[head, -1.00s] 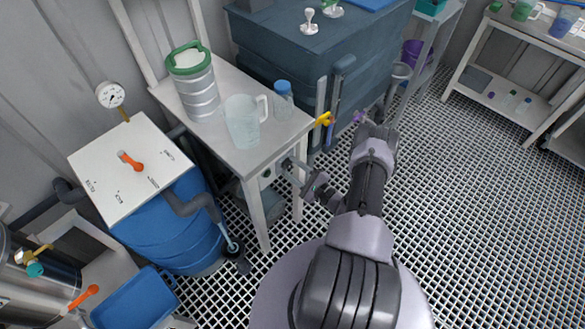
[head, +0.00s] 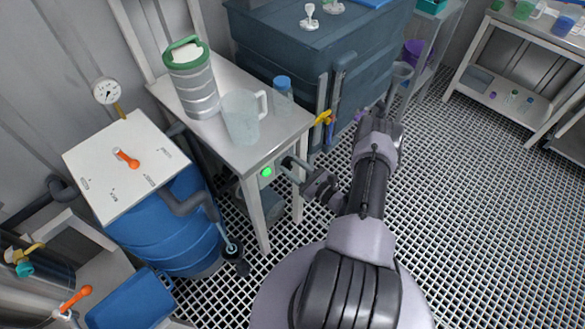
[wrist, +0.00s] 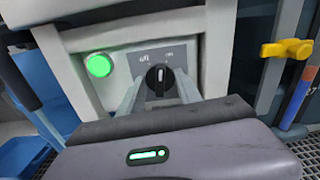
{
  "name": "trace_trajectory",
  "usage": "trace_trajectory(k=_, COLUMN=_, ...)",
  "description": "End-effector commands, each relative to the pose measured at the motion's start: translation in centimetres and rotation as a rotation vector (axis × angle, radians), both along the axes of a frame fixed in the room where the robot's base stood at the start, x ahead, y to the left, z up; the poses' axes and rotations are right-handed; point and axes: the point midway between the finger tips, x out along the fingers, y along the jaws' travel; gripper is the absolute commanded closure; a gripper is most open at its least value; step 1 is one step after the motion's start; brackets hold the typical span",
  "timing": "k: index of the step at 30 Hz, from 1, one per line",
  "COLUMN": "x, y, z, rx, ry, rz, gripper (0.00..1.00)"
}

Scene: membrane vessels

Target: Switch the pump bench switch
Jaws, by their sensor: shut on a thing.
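The pump bench (head: 235,148) is a white table with a grey switch panel (wrist: 150,56) on its front. In the wrist view the black rotary switch knob (wrist: 160,78) has a white mark that looks about upright, with "off" lettered at left and "on" at right. A round green lamp (wrist: 99,65) left of the knob is lit; it also glows in the head view (head: 266,171). My gripper (wrist: 160,92) reaches the panel with one finger on each side of the knob, shut on it. In the head view my gripper (head: 287,165) hides the knob.
A green-lidded container (head: 192,85), a clear jug (head: 241,118) and a blue-capped bottle (head: 283,95) stand on the bench. A blue drum (head: 165,240) is at left, a dark blue tank (head: 285,50) behind. A yellow valve handle (wrist: 287,48) is right of the panel. Grated floor is clear at right.

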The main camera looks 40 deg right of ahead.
Motion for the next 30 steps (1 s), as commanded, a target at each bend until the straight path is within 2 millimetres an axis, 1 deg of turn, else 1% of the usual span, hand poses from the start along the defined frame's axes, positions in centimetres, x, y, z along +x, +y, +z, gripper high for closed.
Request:
trace_trajectory(k=1, x=-0.05, y=0.05, z=-0.25, rx=0.035, ry=0.005, rz=0.0, gripper=1.0)
trace_trajectory(k=6, x=-0.04, y=0.03, z=-0.2, rx=0.159, ry=0.014, rz=0.0, gripper=1.0)
trace_trajectory(k=15, x=-0.07, y=0.07, z=-0.19, rx=0.306, ry=0.026, rz=0.0, gripper=1.0)
trace_trajectory(k=22, x=-0.07, y=0.08, z=-0.17, rx=0.352, ry=0.031, rz=0.0, gripper=1.0)
trace_trajectory(k=30, x=-0.08, y=0.1, z=-0.15, rx=0.362, ry=0.031, rz=0.001, gripper=1.0)
